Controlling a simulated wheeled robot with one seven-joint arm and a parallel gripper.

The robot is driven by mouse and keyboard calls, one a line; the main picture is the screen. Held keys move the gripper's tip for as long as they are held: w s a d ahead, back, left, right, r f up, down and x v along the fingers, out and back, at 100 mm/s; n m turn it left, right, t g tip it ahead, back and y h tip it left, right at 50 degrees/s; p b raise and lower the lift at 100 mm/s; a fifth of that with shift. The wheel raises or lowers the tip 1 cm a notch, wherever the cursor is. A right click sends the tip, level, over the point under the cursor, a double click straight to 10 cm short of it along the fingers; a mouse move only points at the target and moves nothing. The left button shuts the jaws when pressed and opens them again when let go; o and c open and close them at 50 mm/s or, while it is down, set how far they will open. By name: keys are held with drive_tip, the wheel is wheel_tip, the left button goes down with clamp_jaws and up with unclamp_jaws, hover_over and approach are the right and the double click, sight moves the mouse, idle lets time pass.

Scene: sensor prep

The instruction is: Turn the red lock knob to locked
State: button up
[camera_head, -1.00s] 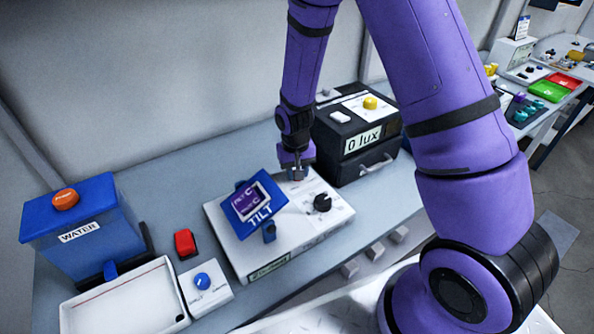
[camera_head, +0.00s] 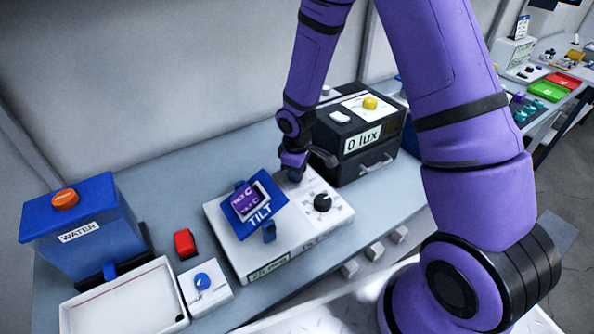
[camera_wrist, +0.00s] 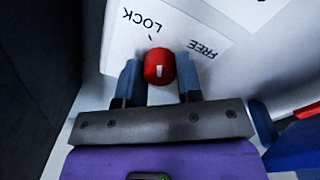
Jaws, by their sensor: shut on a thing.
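The red lock knob (camera_wrist: 160,64) sits on a white panel, between the two fingers of my gripper (camera_wrist: 159,80) in the wrist view. My gripper is shut on it. A short white line on the knob runs nearly up and down in that view. The LOCK label (camera_wrist: 141,17) is up and left of the knob, and the FREE label (camera_wrist: 203,49) is to its right. In the head view my gripper (camera_head: 294,174) is at the back of the white tilt unit (camera_head: 313,224) and hides the knob.
The blue TILT display (camera_head: 253,203) stands left of my gripper, and a black dial (camera_head: 322,203) is in front of it. The black lux box (camera_head: 350,165) stands close on the right. A red block (camera_head: 185,243) and the blue water tank (camera_head: 85,240) are further left.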

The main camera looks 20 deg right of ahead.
drive_tip(key=shift+n, duration=2)
drive_tip(key=o, duration=0.9)
drive_tip(key=shift+o, duration=0.2)
drive_tip(key=shift+r, duration=0.1)
wheel_tip(320, 180, up, 11)
drive_tip(key=shift+s, duration=0.2)
